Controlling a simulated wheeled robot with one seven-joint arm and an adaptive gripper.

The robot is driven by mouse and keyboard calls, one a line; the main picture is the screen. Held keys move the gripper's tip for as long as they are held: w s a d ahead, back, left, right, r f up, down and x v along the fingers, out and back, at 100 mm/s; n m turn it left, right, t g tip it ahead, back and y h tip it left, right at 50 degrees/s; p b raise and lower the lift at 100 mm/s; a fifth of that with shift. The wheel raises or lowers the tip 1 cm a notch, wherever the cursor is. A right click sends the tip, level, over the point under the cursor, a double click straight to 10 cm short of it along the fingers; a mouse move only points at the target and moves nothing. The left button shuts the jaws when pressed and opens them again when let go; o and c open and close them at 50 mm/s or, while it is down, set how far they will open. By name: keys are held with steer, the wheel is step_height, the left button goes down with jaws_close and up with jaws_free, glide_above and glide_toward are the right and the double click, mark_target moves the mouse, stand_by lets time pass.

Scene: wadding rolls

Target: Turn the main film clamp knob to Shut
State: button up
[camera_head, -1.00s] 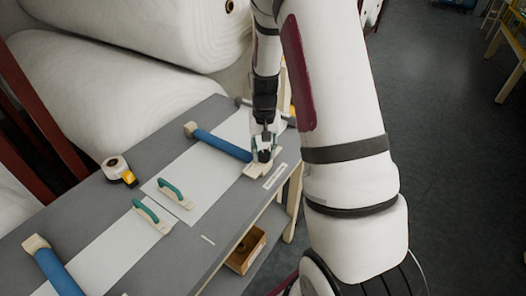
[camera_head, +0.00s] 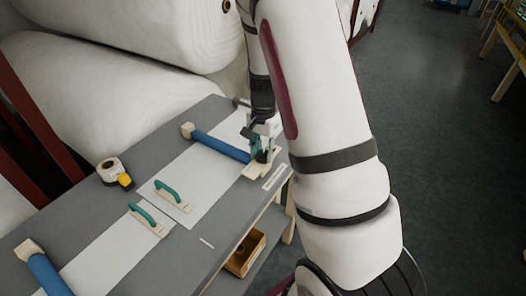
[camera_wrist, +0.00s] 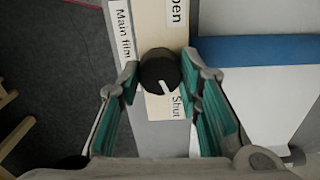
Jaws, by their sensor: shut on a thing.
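The black round knob (camera_wrist: 158,70) sits on a pale wooden block (camera_wrist: 158,17) in the wrist view. Its white pointer line is toward the lower right, on the side of the "Shut" label (camera_wrist: 179,106). The "Open" label (camera_wrist: 178,12), partly cut off, is at the top, and a "Main film" label (camera_wrist: 123,32) is at the left. My gripper (camera_wrist: 160,70) has its teal-padded fingers on either side of the knob, shut on it. In the head view my gripper (camera_head: 261,155) is at the block on the right end of the blue bar (camera_head: 218,145).
On the grey table (camera_head: 120,222) lie two teal-handled tools (camera_head: 172,196) (camera_head: 148,217) on white sheets, a tape roll (camera_head: 112,170) and a second blue bar (camera_head: 50,275). A wooden box (camera_head: 245,252) is on the lower shelf.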

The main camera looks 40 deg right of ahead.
mark_target(263, 153)
stand_by(0.4)
steer(key=o, duration=1.2)
steer(key=shift+r, duration=0.1)
step_height(263, 153, up, 12)
steer(key=shift+f, duration=0.1)
